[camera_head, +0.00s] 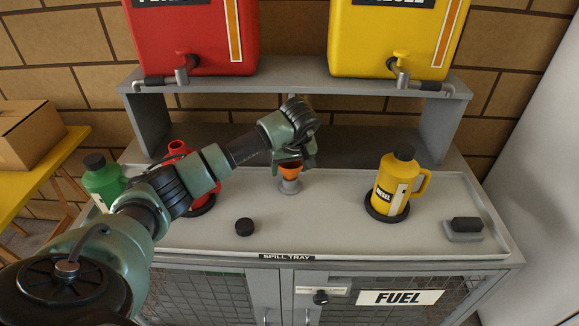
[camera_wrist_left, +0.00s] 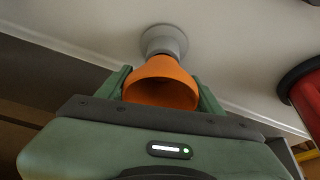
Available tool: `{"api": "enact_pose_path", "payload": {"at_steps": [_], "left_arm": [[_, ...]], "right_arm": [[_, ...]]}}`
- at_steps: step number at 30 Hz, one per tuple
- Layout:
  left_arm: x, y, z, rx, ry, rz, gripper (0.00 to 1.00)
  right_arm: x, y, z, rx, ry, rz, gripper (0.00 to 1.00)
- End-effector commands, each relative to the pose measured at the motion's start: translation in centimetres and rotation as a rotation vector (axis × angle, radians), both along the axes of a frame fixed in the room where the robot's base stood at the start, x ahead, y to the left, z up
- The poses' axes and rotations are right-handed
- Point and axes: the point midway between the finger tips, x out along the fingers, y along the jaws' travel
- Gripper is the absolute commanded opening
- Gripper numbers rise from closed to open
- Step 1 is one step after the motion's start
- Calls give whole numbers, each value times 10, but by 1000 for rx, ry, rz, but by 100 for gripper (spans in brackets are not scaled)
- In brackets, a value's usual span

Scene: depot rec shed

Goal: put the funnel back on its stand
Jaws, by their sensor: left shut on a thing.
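The orange funnel (camera_head: 290,169) is at a small grey stand (camera_head: 290,186) on the spill tray. My left gripper (camera_head: 293,163) is shut on the funnel, with its arm coming in from the left. In the left wrist view the funnel (camera_wrist_left: 162,83) sits between the two green fingers, its wide mouth toward the camera. Its narrow end meets the grey stand (camera_wrist_left: 164,40) there. I cannot tell whether the funnel rests fully on the stand, as its spout is hidden. My right gripper is not in view.
A yellow diesel jug (camera_head: 395,183) stands right of the stand, and a red jug (camera_head: 178,150) and green bottle (camera_head: 103,178) stand left. A black cap (camera_head: 244,227) lies on the spill tray (camera_head: 330,235). Red (camera_head: 190,40) and yellow (camera_head: 385,45) tanks sit on the shelf above.

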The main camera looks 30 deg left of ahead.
Motion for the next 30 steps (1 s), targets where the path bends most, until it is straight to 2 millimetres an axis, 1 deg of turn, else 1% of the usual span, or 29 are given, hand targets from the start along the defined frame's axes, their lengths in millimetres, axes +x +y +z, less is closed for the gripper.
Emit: {"api": "enact_pose_path", "payload": {"at_steps": [7,24,25,30], "left_arm": [[0,0,-1,0,0,0,27],[0,0,-13,0,0,-1,27],[0,0,-12,-1,-1,0,75],[0,0,-12,0,0,0,75]], "right_arm": [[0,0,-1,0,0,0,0],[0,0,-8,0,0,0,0],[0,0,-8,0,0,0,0],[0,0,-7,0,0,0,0]]}}
